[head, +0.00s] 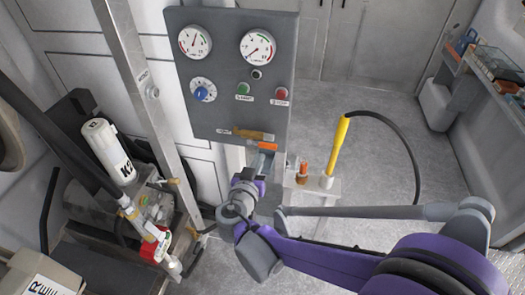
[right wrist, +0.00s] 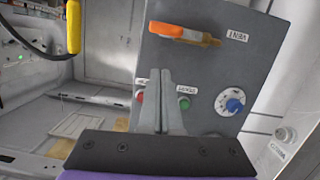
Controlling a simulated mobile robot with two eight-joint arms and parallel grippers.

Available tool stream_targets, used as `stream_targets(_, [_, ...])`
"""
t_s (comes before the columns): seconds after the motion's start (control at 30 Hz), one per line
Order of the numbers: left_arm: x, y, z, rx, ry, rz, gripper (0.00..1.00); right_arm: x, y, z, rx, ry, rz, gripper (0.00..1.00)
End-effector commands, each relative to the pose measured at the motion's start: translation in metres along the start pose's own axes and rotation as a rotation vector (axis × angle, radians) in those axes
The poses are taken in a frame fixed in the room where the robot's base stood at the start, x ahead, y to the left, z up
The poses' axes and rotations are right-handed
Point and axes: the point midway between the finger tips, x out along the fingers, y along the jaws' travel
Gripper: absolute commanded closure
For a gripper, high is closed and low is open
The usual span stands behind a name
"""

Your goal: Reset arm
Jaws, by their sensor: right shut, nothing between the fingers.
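My right arm, purple and grey, reaches in from the lower right in the head view. Its gripper (head: 263,162) is just below the lower edge of the grey control panel (head: 205,110). In the right wrist view the two grey fingers (right wrist: 161,90) are together and empty, in front of the panel. The vent valve has a brass body (head: 250,134) and an orange handle (head: 268,146); the handle also shows in the right wrist view (right wrist: 166,30), apart from the fingertips in the picture. My left gripper is not in view.
The panel carries two gauges (head: 195,41), a blue knob (head: 201,93), a green button (head: 243,88) and a red button (head: 281,92). A yellow nozzle (head: 338,145) with a black hose stands right of the gripper. Shelves (head: 490,70) line the right wall. Floor beyond is clear.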

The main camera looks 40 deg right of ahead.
Motion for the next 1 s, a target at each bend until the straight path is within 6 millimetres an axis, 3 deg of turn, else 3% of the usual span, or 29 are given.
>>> stream_targets(0.2, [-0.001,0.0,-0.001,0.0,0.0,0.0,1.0,-0.022,0.0,0.0,0.0,0.0,-0.001,1.0])
stream_targets(0.47, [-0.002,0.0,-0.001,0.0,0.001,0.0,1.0,-0.025,0.002,0.001,-0.007,-0.012,0.002,1.0])
stream_targets(0.67, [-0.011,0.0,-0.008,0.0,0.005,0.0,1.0,-0.039,0.026,0.023,-0.129,-0.227,-0.021,1.0])
stream_targets(0.83, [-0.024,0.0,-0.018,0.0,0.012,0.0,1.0,-0.082,0.044,0.059,-0.297,-0.532,-0.18,1.0])
stream_targets(1.0, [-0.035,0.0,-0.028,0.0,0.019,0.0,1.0,-0.14,0.043,0.081,-0.406,-0.731,-0.45,1.0])
